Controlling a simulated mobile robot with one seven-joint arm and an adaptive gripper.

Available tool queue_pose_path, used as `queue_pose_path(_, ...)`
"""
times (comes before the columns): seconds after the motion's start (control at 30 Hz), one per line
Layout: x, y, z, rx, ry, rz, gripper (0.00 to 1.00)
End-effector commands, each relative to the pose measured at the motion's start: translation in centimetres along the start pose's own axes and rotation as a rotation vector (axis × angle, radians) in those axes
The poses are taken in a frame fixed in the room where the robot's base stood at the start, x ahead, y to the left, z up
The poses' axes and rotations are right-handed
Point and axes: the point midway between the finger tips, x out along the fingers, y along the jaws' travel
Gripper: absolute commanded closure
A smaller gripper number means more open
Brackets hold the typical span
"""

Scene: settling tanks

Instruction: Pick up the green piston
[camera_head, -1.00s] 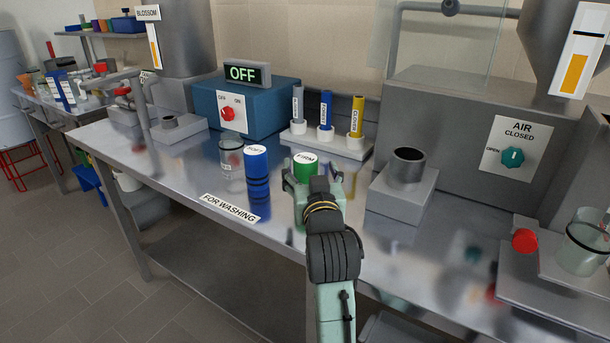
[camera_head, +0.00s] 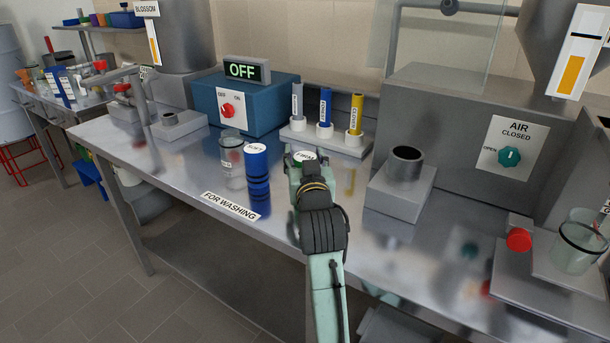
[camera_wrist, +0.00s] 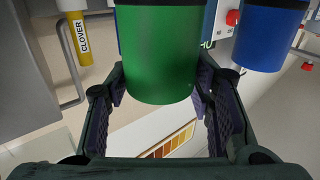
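The green piston (camera_wrist: 160,50) fills the upper middle of the wrist view, between the two fingers of my gripper (camera_wrist: 161,85). The fingers are apart, one on each side of it; I cannot tell whether either pad touches it. In the head view the piston's white FIRM-labelled top (camera_head: 305,156) shows just beyond my gripper (camera_head: 304,168), which hides most of its body. The piston stands upright on the steel bench.
A blue piston (camera_head: 257,175) stands close to the left, with a clear jar (camera_head: 231,158) beside it. A rack (camera_head: 342,140) with several labelled tubes is behind. A grey block with a round socket (camera_head: 402,188) is at right.

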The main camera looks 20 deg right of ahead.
Motion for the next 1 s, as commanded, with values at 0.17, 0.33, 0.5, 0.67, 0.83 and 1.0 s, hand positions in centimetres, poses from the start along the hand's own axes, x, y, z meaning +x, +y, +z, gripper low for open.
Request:
queue_pose_path(0.17,0.0,0.0,0.0,0.000,0.000,0.000,0.66)
queue_pose_path(0.33,0.0,0.0,0.0,0.000,0.000,0.000,0.77)
queue_pose_path(0.5,0.0,0.0,0.0,0.000,0.000,0.000,0.89)
queue_pose_path(0.67,0.0,0.0,-0.1,0.000,0.001,0.000,0.91)
queue_pose_path(0.83,0.0,0.0,-0.3,0.000,0.001,0.000,0.91)
queue_pose_path(1.0,0.0,0.0,-1.6,-0.001,0.002,0.000,0.91)
